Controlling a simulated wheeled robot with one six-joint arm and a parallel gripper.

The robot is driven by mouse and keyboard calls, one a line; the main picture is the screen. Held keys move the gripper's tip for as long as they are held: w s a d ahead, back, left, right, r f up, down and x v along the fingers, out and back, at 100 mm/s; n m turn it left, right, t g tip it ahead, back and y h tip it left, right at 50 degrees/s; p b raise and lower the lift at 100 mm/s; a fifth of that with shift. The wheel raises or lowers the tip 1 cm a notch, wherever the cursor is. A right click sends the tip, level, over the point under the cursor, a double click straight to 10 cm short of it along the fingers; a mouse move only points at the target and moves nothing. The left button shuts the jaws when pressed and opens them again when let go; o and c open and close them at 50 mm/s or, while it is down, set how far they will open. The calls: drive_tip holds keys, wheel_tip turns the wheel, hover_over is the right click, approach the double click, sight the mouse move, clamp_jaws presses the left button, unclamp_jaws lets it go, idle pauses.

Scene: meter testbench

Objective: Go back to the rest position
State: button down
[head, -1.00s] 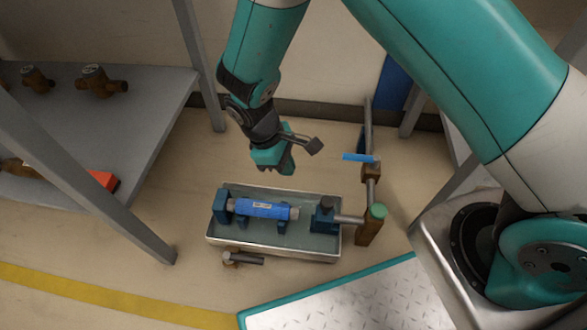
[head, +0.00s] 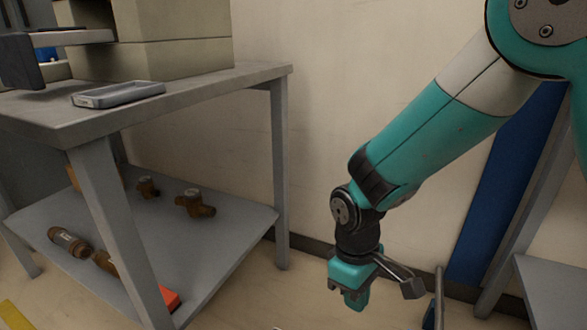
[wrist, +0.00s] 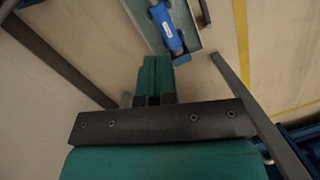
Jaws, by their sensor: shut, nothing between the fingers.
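My gripper (head: 352,290) hangs at the end of my teal arm, right of the middle in the head view, pointing down in free air. In the wrist view its teal fingers (wrist: 155,80) are together with nothing between them. Beyond the fingertips the wrist view shows a blue cylinder (wrist: 167,27) in a metal tray (wrist: 188,28) on the floor, apart from my gripper. The head view does not show the cylinder.
A grey bench (head: 190,108) stands at left with a small grey tray (head: 118,94) on top. Its lower shelf holds several brass fittings (head: 194,203) and a red-orange object (head: 168,298). A metal post (head: 439,298) rises right of my gripper. The wall is behind.

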drive_tip(key=s+d+r+m+t+y+p, duration=0.1)
drive_tip(key=s+r+y+p, duration=0.1)
drive_tip(key=s+r, duration=0.45)
drive_tip(key=s+d+r+m+y+p, duration=0.1)
drive_tip(key=s+r+p, duration=0.15)
drive_tip(key=r, duration=0.75)
drive_tip(key=s+d+r+t+y+p, duration=0.1)
drive_tip(key=s+d+r+y+p, duration=0.1)
drive_tip(key=s+r, duration=0.45)
wheel_tip(320, 180, up, 39)
drive_tip(key=w+p, duration=0.1)
drive_tip(key=p, duration=3.6)
drive_tip(key=shift+w+a, duration=0.2)
drive_tip(key=shift+w, duration=0.1)
